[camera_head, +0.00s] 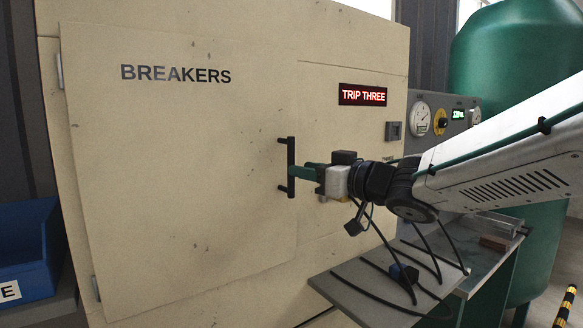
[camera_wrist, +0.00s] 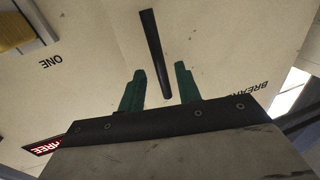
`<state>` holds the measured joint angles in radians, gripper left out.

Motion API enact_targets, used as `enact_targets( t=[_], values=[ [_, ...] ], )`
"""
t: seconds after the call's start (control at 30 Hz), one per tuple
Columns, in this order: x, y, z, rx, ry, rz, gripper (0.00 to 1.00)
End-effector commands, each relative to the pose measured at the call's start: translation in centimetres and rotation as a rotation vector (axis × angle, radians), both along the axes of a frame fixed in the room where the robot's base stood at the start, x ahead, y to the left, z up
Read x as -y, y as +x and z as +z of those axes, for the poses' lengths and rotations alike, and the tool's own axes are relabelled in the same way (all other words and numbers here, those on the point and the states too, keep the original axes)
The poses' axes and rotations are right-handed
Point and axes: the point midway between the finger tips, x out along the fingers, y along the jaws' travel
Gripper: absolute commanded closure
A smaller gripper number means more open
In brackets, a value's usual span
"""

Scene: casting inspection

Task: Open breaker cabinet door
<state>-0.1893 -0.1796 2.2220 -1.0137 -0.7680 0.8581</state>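The breaker cabinet door (camera_head: 180,190) is a beige panel lettered BREAKERS, with hinges on its left side. It looks shut. Its black upright bar handle (camera_head: 291,160) is near its right edge. My gripper (camera_head: 295,173) has come from the right, with its green fingers at the handle's middle. In the wrist view, my gripper (camera_wrist: 160,72) is open, one green finger on each side of the handle (camera_wrist: 154,45). Gaps show between the bar and both fingers.
A red-lit sign reading TRIP THREE (camera_head: 362,95) is on the cabinet face right of the door. A grey shelf (camera_head: 350,300) stands below my arm. A blue bin (camera_head: 28,255) sits at the far left. A green tank (camera_head: 515,50) and gauge panel (camera_head: 465,105) are at the right.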

Motion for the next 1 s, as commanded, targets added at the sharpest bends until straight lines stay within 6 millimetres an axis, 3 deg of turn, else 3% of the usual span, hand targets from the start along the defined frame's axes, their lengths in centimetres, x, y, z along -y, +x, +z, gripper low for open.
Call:
enact_targets(
  t=[0.3,0.67,0.8,1.0],
  values=[
    [-3.2,3.0,0.0,0.000,-0.001,0.000,0.66],
    [-3.7,3.4,0.0,0.000,-0.001,-0.002,0.66],
    [-3.6,3.4,0.0,0.000,-0.001,-0.002,1.00],
    [-3.5,3.4,0.0,0.000,0.000,-0.008,1.00]
  ],
)
